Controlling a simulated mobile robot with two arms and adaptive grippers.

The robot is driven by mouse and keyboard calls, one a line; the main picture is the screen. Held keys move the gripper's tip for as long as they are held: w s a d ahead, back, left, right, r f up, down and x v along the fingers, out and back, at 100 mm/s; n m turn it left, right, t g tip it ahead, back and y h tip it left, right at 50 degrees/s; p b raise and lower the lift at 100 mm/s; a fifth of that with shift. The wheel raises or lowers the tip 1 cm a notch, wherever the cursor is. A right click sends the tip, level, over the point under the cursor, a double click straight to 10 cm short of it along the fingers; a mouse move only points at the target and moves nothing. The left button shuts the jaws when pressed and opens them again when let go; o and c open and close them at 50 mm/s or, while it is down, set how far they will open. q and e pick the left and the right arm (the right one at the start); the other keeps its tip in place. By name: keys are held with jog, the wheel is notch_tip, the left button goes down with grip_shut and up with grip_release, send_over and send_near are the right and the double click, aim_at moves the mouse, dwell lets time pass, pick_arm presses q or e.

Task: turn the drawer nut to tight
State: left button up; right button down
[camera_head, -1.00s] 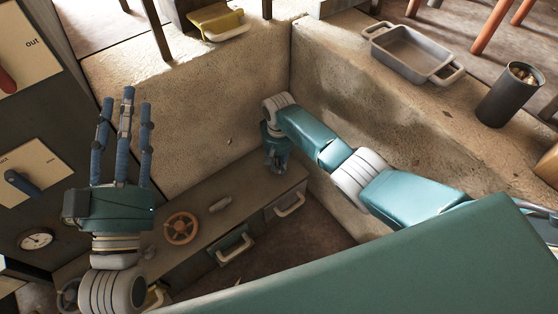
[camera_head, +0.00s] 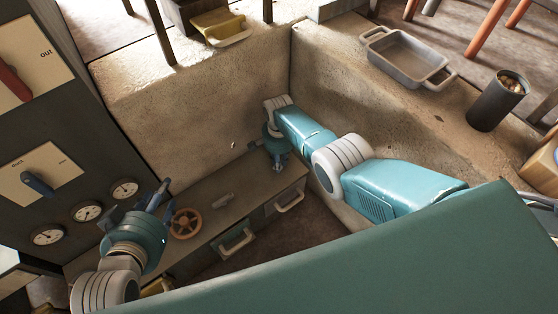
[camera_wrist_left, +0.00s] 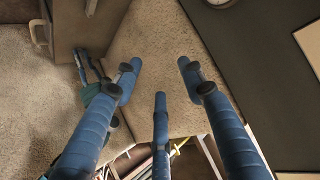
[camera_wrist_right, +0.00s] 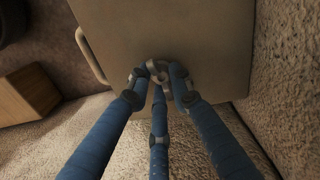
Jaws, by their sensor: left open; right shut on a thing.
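My right gripper (camera_head: 279,163) is at the far end of the low drawer cabinet (camera_head: 245,191), near the wall corner. In the right wrist view its fingers (camera_wrist_right: 158,75) close around a small round metal nut (camera_wrist_right: 157,68) on the cabinet's flat surface. The fingers cover part of the nut, so its turn angle cannot be told. My left gripper (camera_head: 153,197) is open above the cabinet's near end, close to the orange handwheel. Its spread fingers (camera_wrist_left: 158,75) hold nothing in the left wrist view.
The orange handwheel (camera_head: 185,223) and a small grey piece (camera_head: 221,201) are on the cabinet top. Drawer handles (camera_head: 236,242) face the front. A panel with levers (camera_head: 38,183) and gauges (camera_head: 86,211) stands left. Stone walls (camera_head: 185,100) enclose the corner.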

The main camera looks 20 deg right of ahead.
jog(key=shift+w+a+r+m, duration=0.1)
jog(key=shift+w+a+m, duration=0.05)
jog(key=shift+m, duration=0.45)
jog(key=shift+w+a+m, duration=0.1)
jog(key=shift+m, duration=0.5)
jog(key=shift+w, duration=0.1)
jog(key=c, duration=1.6)
grip_release()
jog(key=shift+d, duration=0.1)
jog(key=shift+d, duration=0.1)
notch_tip(320, 180, up, 12)
jog(key=shift+f, duration=0.1)
jog(key=shift+s, duration=0.2)
